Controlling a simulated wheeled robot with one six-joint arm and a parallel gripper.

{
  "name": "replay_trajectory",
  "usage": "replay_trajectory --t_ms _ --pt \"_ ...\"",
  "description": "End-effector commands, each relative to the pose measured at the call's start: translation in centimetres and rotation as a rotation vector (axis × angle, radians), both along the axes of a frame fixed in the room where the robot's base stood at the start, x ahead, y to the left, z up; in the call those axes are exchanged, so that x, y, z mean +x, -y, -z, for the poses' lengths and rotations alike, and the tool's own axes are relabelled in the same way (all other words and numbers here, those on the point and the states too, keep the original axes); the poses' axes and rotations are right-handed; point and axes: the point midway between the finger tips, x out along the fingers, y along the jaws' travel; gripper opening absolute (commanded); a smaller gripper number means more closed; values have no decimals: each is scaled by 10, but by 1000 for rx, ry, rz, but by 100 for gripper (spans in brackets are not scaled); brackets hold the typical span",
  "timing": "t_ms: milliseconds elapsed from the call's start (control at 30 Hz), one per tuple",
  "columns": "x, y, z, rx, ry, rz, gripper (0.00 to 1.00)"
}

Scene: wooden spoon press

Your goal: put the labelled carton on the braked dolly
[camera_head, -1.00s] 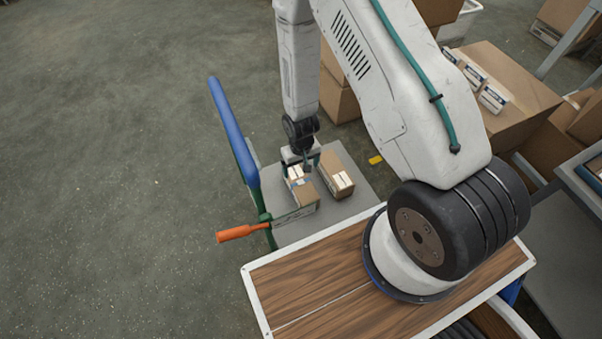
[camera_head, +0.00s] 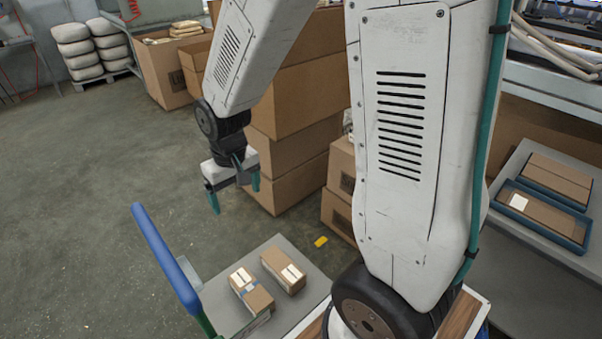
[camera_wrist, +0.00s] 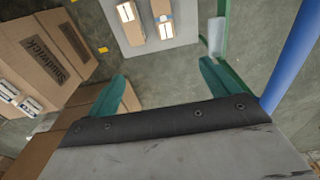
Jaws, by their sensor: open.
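Two small brown cartons with white labels sit side by side on the grey platform of the dolly (camera_head: 215,303). The dolly has a blue handle (camera_head: 163,257). My gripper (camera_head: 235,193) is open and empty, raised well above the floor beyond the dolly. The dolly's brake cannot be made out now.
Large stacked brown boxes (camera_head: 290,150) stand behind my gripper. A grey table at the right holds blue trays (camera_head: 543,226) with flat cartons. A yellow piece (camera_head: 321,242) lies on the floor beside the dolly. The floor to the left is open.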

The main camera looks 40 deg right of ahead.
Motion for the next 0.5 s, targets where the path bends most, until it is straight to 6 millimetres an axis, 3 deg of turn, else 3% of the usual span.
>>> replay_trajectory --t_ms 33,200,400,500 --pt "-11 2 -26 0 17 1 87" --pt "-60 7 -87 -1 33 0 87" --pt "-127 12 -141 -3 50 1 87" --pt "-158 13 -156 -4 57 2 87"
